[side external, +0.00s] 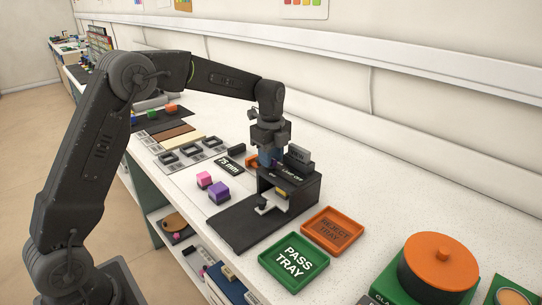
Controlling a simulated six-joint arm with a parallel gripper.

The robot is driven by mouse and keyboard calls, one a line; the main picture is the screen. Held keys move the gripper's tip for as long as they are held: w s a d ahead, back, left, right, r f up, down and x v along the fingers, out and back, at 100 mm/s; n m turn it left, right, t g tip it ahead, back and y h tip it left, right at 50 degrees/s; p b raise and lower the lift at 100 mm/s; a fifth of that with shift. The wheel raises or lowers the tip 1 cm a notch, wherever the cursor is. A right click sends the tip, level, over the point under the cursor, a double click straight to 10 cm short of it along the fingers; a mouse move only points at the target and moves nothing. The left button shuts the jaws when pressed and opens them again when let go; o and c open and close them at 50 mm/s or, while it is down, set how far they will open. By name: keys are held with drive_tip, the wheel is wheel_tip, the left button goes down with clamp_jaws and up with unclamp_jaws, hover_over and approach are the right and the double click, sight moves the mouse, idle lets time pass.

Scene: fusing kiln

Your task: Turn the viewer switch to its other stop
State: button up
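The viewer (300,195) is a black box-like stand on a dark base plate, on the white bench right of centre. Its top front edge carries small white lettering, too small to read surely. My gripper (268,160) points down at the left end of the viewer's top. It hides that part, so I cannot make out the switch or its position. Something dark blue shows at the fingertips; I cannot tell whether it is part of the fingers or a separate thing. I cannot tell whether the fingers touch the viewer.
A pink block (204,180) and a purple block (218,192) lie left of the viewer, near a "75 mm" plate (230,165). The green pass tray (295,263) and orange reject tray (333,229) lie to its right, both empty. A large orange-lidded round container (438,265) stands further right.

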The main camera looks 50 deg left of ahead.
clamp_jaws()
drive_tip(key=shift+n, duration=0.4)
drive_tip(key=n, duration=1.1)
drive_tip(key=shift+r+n, duration=0.1)
drive_tip(key=shift+n, duration=0.3)
drive_tip(key=n, duration=0.5)
drive_tip(key=shift+n, duration=0.3)
drive_tip(key=shift+o, duration=1.2)
unclamp_jaws()
